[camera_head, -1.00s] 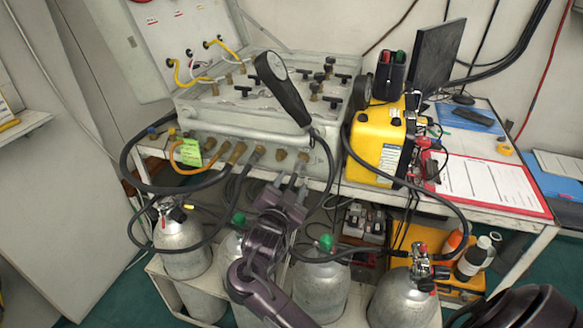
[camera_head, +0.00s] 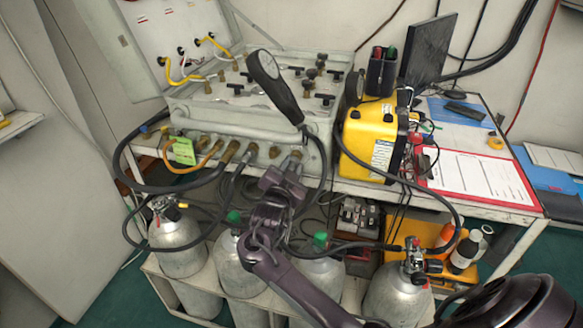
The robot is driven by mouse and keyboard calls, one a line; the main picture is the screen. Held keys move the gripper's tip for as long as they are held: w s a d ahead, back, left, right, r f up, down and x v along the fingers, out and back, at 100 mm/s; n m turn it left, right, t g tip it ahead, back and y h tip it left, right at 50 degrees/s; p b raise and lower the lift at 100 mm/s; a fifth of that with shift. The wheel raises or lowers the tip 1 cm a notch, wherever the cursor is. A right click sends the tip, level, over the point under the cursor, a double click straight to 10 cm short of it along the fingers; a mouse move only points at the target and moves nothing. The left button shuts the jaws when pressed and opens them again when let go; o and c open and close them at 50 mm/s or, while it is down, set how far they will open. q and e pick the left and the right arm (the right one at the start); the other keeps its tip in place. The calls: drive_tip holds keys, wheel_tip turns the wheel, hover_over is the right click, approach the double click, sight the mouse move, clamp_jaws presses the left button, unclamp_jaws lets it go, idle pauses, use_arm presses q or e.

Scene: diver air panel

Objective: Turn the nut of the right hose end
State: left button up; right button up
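The air panel (camera_head: 190,119) has a row of brass fittings along its front. Brass hose ends with dark hoses sit on it, among them one at mid-row (camera_head: 229,152) and one just right of it (camera_head: 249,153). My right gripper (camera_head: 290,168) is at the right end of the row, close below the rightmost fitting (camera_head: 296,155). Its purple fingers cover the space under that fitting, so I cannot tell whether they touch or enclose a nut there. Whether the fingers are open or shut is not clear. My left gripper is not in view.
A black gauge (camera_head: 275,85) on its hose rises just above the gripper. A yellow case (camera_head: 372,140) stands to the right on the bench. Grey cylinders (camera_head: 175,240) with valves and looping dark hoses fill the space below. A clipboard (camera_head: 475,178) lies farther right.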

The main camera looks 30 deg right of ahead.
drive_tip(key=shift+c, duration=1.4)
drive_tip(key=shift+r+n+p, duration=0.1)
drive_tip(key=shift+n+p, duration=0.6)
drive_tip(key=shift+p, duration=0.05)
drive_tip(key=n+p, duration=0.2)
drive_tip(key=n, duration=0.1)
drive_tip(key=shift+w+r+p, duration=0.1)
drive_tip(key=shift+p, duration=0.25)
drive_tip(key=n+p, duration=0.2)
drive_tip(key=n, duration=0.2)
drive_tip(key=shift+a+p, duration=0.1)
drive_tip(key=shift+p, duration=0.2)
drive_tip(key=n+p, duration=0.2)
drive_tip(key=n, duration=0.2)
drive_tip(key=shift+w+a+p, duration=0.1)
drive_tip(key=shift+w+p, duration=0.05)
drive_tip(key=shift+p, duration=0.25)
drive_tip(key=n+p, duration=0.1)
drive_tip(key=n, duration=0.2)
drive_tip(key=n+p, duration=0.1)
drive_tip(key=n, duration=0.1)
drive_tip(key=shift+w+f+n+p, duration=0.1)
drive_tip(key=shift+f+n+p, duration=0.1)
drive_tip(key=shift+n+p, duration=0.15)
drive_tip(key=n, duration=0.1)
drive_tip(key=n+p, duration=0.1)
drive_tip(key=n, duration=0.3)
drive_tip(key=shift+f+n+p, duration=0.25)
drive_tip(key=shift+p, duration=0.15)
